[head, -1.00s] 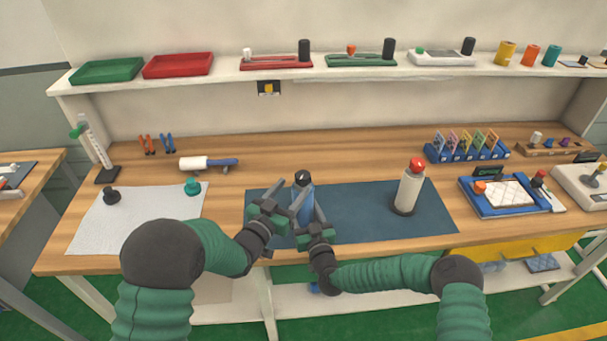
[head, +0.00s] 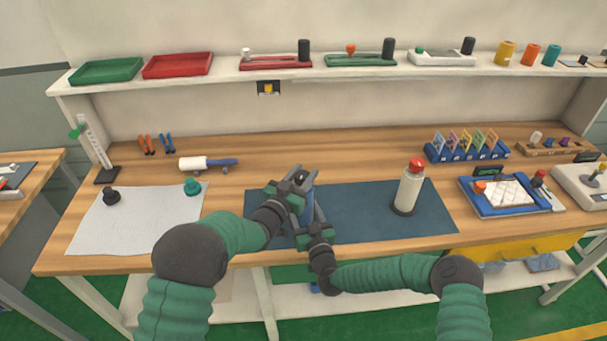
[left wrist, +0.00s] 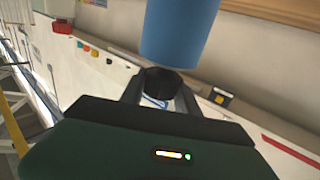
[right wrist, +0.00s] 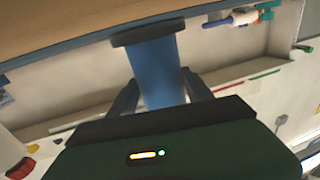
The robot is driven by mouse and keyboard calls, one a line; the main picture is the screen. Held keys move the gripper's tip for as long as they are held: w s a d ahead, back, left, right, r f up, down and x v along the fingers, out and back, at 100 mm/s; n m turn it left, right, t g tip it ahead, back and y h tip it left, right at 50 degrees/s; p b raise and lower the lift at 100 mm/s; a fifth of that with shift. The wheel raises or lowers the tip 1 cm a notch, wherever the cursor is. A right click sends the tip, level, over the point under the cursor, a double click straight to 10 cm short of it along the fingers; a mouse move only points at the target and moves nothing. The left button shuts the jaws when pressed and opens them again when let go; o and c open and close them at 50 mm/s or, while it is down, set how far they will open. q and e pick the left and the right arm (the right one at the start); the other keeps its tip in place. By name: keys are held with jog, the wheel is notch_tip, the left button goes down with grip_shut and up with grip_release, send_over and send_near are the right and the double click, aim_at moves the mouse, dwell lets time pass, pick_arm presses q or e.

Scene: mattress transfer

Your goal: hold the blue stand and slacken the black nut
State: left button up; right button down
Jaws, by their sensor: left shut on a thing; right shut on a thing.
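The blue stand (head: 308,209) stands upright on the dark blue mat, partly hidden by my grippers. It also shows in the left wrist view (left wrist: 180,32) and in the right wrist view (right wrist: 157,75), where its dark round base (right wrist: 150,32) is visible. The black nut (left wrist: 163,82) is at the stand's top end, between my left fingers. My left gripper (head: 299,180) is shut on the nut from above left. My right gripper (head: 316,230) is lower, at the near side, shut on the stand's blue body.
A white bottle with a red cap (head: 410,187) stands on the mat (head: 365,212) to the right. A white cloth (head: 135,225) with a black knob (head: 112,196) and a teal knob (head: 192,187) lies left. The mat between stand and bottle is clear.

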pick_arm(q)
grip_shut()
pick_arm(e)
jog(key=shift+r, duration=0.15)
pick_arm(q)
jog(key=shift+n+t+y, duration=0.8)
jog(key=shift+n+y, duration=0.5)
jog(key=shift+y, duration=0.6)
jog(key=o, duration=1)
grip_release()
jog(key=shift+a, duration=0.1)
jog(key=v, duration=1.1)
jog(key=shift+s+a+f, duration=0.1)
jog(key=shift+s+a, duration=0.05)
jog(key=shift+s, duration=0.25)
